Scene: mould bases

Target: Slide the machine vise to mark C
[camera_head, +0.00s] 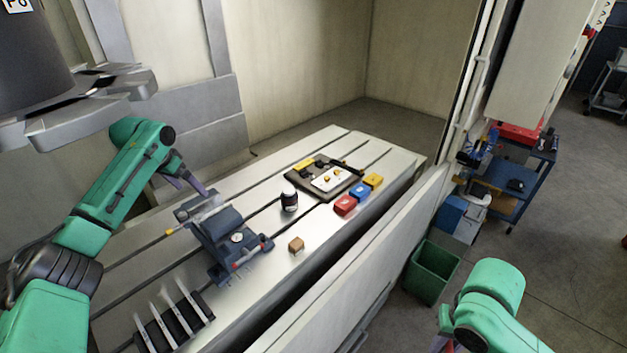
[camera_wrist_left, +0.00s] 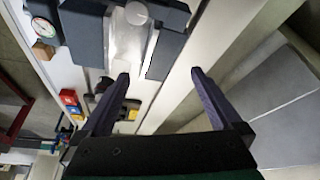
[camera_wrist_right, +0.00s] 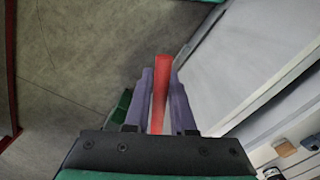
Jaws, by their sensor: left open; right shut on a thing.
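The machine vise (camera_head: 222,232), dark blue-grey with a round dial, sits on the slotted machine table (camera_head: 130,262). Part of it fills the top of the left wrist view (camera_wrist_left: 84,38). My left gripper (camera_head: 196,186) is open at the vise's far side; in the left wrist view its fingertips (camera_wrist_left: 160,75) are apart, with nothing between them, and I cannot tell whether they touch the vise. My right gripper (camera_wrist_right: 161,78) is shut on a red bar (camera_wrist_right: 160,95), away from the vise. I cannot make out mark C.
A rack of upright strips (camera_head: 174,322) is in front. A wall (camera_head: 365,262) borders the table.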

